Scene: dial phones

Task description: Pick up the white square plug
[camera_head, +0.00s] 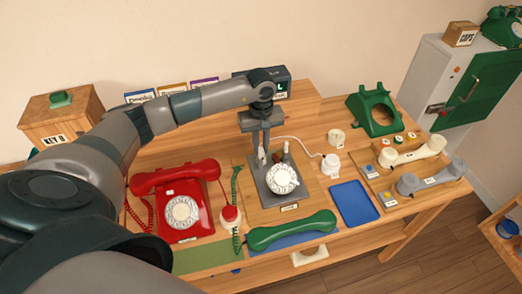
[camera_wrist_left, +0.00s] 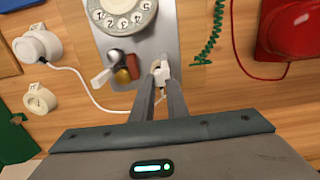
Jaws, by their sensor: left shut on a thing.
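The white square plug (camera_wrist_left: 161,70) is between the fingertips of my left gripper (camera_wrist_left: 161,82) in the left wrist view, at the edge of the grey metal base plate (camera_wrist_left: 172,40). My left gripper (camera_head: 262,154) is shut on it and points down behind the white dial (camera_head: 282,180) in the head view. The fingers cover part of the plug. I cannot tell whether it touches the plate. A white cord (camera_wrist_left: 88,97) runs from near the fingers to a round white part (camera_wrist_left: 37,47). My right gripper is not in view.
Beside the fingers stand a lever with a white tip (camera_wrist_left: 103,77) and small brown and red parts. A red phone (camera_head: 183,205) is left, a green handset (camera_head: 290,231) in front. A blue tray (camera_head: 354,203) and pale handsets lie right.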

